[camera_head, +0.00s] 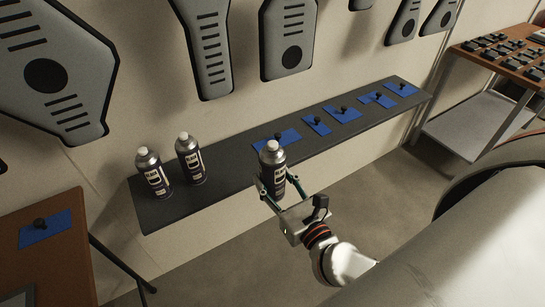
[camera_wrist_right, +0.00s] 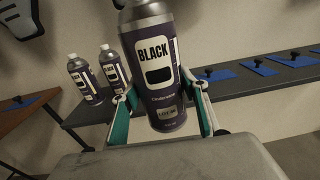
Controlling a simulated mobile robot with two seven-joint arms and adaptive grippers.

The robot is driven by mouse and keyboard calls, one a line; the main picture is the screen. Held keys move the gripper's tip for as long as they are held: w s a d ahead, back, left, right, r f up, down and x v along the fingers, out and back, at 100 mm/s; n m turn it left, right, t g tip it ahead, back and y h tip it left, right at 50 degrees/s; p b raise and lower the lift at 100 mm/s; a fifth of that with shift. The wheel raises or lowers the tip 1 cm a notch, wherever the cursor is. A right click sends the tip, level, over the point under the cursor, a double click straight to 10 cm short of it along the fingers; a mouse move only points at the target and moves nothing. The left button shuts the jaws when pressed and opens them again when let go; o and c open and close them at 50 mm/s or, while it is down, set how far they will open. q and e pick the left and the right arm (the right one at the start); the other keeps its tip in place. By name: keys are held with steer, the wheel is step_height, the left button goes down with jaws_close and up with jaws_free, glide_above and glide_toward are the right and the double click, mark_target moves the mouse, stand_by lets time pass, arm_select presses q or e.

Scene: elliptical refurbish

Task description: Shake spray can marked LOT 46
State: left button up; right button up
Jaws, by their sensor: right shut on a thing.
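My right gripper (camera_head: 279,187) is shut on a dark spray can (camera_head: 273,163) with a white cap, its fingers on either side of the lower body. The can is nearly upright, at the front edge of the dark shelf (camera_head: 225,191). In the right wrist view the held can (camera_wrist_right: 155,65) shows a "BLACK" label and a small lower tag that seems to read LOT 46; its top is cut off. The right fingers (camera_wrist_right: 163,112) show teal inner sides. Two similar cans, a left one (camera_head: 154,175) and a right one (camera_head: 191,160), stand on the shelf's left end. My left gripper is out of view.
Several blue pads with black knobs, such as this one (camera_head: 344,113), lie along the shelf's right part. Grey slotted panels (camera_head: 288,55) hang on the wall above. A brown table (camera_head: 60,255) is at lower left, and a brown-topped cart (camera_head: 490,62) at upper right.

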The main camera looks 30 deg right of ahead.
mark_target(279, 170)
step_height(279, 170, down, 3)
steer(key=shift+f, duration=0.15)
step_height(279, 170, up, 9)
steer(key=shift+r, duration=0.1)
step_height(279, 170, down, 9)
steer(key=shift+f, duration=0.15)
step_height(279, 170, up, 9)
steer(key=shift+r, duration=0.2)
steer(key=shift+f, duration=0.1)
